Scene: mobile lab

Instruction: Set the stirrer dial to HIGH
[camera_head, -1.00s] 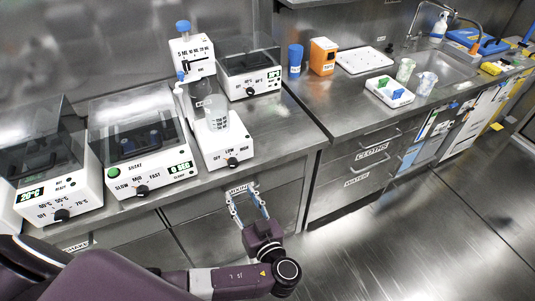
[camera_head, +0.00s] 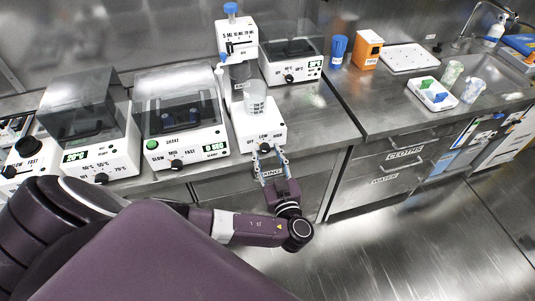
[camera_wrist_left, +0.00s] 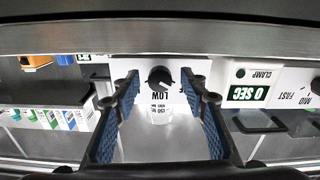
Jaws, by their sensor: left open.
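The stirrer (camera_head: 270,133) is a white unit marked OFF, LOW and HIGH on its front, with a clear beaker (camera_head: 254,98) on top. Its black dial (camera_head: 264,147) is on the front face. In the left wrist view the dial (camera_wrist_left: 160,78) sits centred between the fingers, with the word LOW beside it; I cannot tell its exact setting. My left gripper (camera_head: 268,157) is open, its fingers pointing at the stirrer front, one on either side of the dial and apart from it. My right gripper is not in view.
A shaker (camera_head: 181,130) and a heater (camera_head: 100,150) stand left of the stirrer. Behind it are a dispenser (camera_head: 237,40) and another heater (camera_head: 292,62). Drawers lie below the counter edge. A blue cup (camera_head: 338,52) and orange box (camera_head: 367,50) stand to the right.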

